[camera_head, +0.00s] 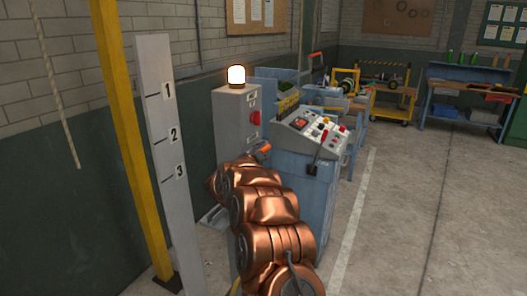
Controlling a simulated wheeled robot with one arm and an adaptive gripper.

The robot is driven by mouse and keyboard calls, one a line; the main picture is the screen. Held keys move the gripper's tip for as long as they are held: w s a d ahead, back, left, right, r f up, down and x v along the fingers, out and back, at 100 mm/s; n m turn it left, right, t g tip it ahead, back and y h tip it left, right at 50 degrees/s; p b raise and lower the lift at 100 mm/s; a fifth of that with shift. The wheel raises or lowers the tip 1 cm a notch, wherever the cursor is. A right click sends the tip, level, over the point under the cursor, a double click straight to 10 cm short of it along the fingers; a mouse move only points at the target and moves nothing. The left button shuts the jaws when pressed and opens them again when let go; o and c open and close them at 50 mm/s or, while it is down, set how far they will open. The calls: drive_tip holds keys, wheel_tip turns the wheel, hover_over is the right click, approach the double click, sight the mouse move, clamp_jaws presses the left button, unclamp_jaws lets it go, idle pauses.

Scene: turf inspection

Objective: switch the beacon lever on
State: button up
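The beacon (236,77) sits on top of a grey cabinet (231,120) and its dome glows bright yellow-white. A red round knob (255,117) is on the cabinet's right face. Below it, a small orange and dark piece (262,149) shows just beyond my copper arm. I cannot tell whether it is the beacon lever's handle or part of my gripper. My arm reaches up from the bottom to the cabinet's lower front and covers part of it. My gripper's fingers cannot be made out, nor whether they touch anything.
A grey numbered post (168,170) and a yellow pole (132,140) stand at left. Carts and a workbench (468,90) are farther back. Floor at right is clear.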

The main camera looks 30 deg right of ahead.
drive_tip(key=shift+o, duration=1.4)
drive_tip(key=shift+s, duration=0.1)
drive_tip(key=v, duration=1.2)
